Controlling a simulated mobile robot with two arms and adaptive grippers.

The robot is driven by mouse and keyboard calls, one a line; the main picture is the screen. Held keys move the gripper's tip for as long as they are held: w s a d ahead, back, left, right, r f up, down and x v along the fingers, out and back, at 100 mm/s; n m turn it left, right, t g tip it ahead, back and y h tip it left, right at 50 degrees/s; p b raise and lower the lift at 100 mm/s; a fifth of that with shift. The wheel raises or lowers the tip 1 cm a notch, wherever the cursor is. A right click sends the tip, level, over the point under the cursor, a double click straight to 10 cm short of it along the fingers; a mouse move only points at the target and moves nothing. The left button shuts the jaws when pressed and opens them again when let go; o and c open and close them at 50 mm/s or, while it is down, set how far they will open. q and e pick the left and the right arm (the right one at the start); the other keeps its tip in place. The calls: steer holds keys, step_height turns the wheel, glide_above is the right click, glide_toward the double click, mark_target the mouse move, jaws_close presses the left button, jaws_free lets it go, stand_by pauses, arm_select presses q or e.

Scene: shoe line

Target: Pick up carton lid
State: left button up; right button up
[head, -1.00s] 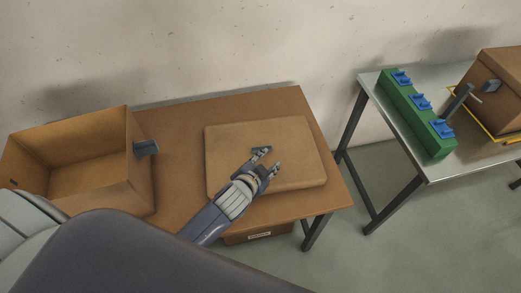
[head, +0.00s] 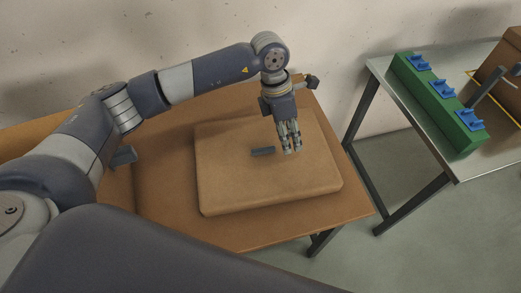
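The carton lid (head: 235,182) is a flat brown slab lying on the wooden table, with a small dark grey grip (head: 262,151) on its top. My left gripper (head: 290,150) points down over the lid, just right of the grey grip. It looks apart from the grip and holds nothing that I can see. Its fingers show close together from this side, so their opening is unclear. My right gripper is out of view.
The wooden table (head: 165,205) has bare room left of the lid. An open carton (head: 40,131) at the left is mostly hidden by my arm. At the right, a metal table (head: 412,108) bears a green block (head: 437,104) with blue fixtures and another carton (head: 503,70).

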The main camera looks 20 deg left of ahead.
mark_target(263, 148)
arm_select(q)
steer(key=a+f+y, duration=0.1)
steer(key=a, duration=0.1)
steer(key=w+a+f+y, duration=0.1)
steer(key=a, duration=0.2)
steer(key=w+a+f+y, duration=0.1)
steer(key=a, duration=0.1)
steer(key=shift+w+a+f+t+p, duration=0.2)
steer(key=shift+f+t+p, duration=0.1)
steer(key=shift+f, duration=0.65)
steer(key=f+p, duration=0.1)
steer(key=f, duration=0.1)
steer(key=s+f+p, duration=0.1)
steer(key=f, duration=0.1)
steer(key=shift+f, duration=0.2)
steer(key=shift+w+d+f, duration=0.1)
steer(key=shift+f, duration=0.25)
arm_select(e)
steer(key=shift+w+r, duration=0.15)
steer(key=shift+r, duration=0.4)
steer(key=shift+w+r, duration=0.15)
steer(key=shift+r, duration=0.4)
arm_select(q)
steer(key=shift+c, duration=0.6)
jaws_close()
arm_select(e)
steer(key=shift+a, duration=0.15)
